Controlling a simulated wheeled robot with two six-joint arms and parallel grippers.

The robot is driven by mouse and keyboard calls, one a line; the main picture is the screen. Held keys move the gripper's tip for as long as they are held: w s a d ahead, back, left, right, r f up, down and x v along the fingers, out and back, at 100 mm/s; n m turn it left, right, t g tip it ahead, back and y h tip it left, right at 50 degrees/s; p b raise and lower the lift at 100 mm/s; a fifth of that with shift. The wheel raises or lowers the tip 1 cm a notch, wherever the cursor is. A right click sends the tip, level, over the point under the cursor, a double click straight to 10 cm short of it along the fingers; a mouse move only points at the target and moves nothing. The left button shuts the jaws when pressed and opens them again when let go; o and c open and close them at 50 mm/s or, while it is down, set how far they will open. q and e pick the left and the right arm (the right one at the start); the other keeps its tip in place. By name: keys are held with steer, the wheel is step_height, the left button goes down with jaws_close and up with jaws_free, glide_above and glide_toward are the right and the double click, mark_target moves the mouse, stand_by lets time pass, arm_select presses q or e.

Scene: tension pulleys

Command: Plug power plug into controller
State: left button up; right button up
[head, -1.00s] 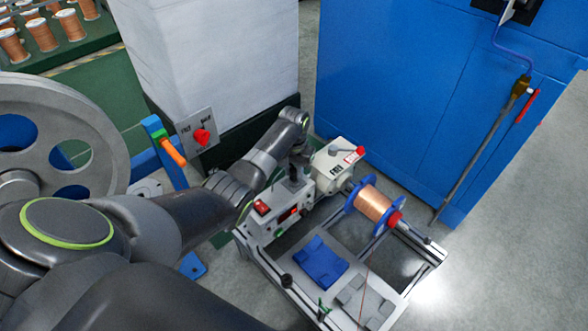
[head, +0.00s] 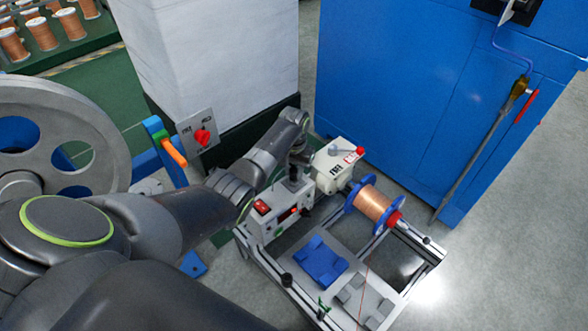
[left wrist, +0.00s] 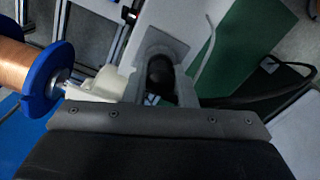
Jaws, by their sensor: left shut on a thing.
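The controller (head: 262,226) is a pale box with a red rocker switch and a red display, at the left end of the frame bench in the head view. My left arm reaches over from the left, and my left gripper (head: 294,176) is behind the controller, mostly hidden. In the left wrist view my left gripper (left wrist: 160,88) is shut on a black rounded piece, the power plug (left wrist: 160,72). The plug points at a pale surface, probably the controller (left wrist: 160,22). I cannot tell whether it touches or is in a socket. My right gripper is not in view.
A motor unit (head: 333,163) and a copper wire spool (head: 370,204) with blue flanges stand right of the gripper. A black cable (left wrist: 255,99) runs right in the wrist view. A blue cabinet (head: 420,110) and a white column (head: 215,60) stand behind.

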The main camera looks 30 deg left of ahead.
arm_select(q)
steer(key=shift+f+b, duration=0.35)
steer(key=shift+f, duration=0.25)
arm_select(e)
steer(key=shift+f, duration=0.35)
arm_select(q)
steer(key=o, duration=1)
step_height(320, 180, up, 11)
steer(key=p, duration=0.4)
steer(key=shift+r+p, duration=0.15)
steer(key=shift+p, duration=0.15)
step_height(320, 180, up, 4)
steer(key=p, duration=0.1)
glide_above(294, 168)
steer(key=shift+r, duration=1.1)
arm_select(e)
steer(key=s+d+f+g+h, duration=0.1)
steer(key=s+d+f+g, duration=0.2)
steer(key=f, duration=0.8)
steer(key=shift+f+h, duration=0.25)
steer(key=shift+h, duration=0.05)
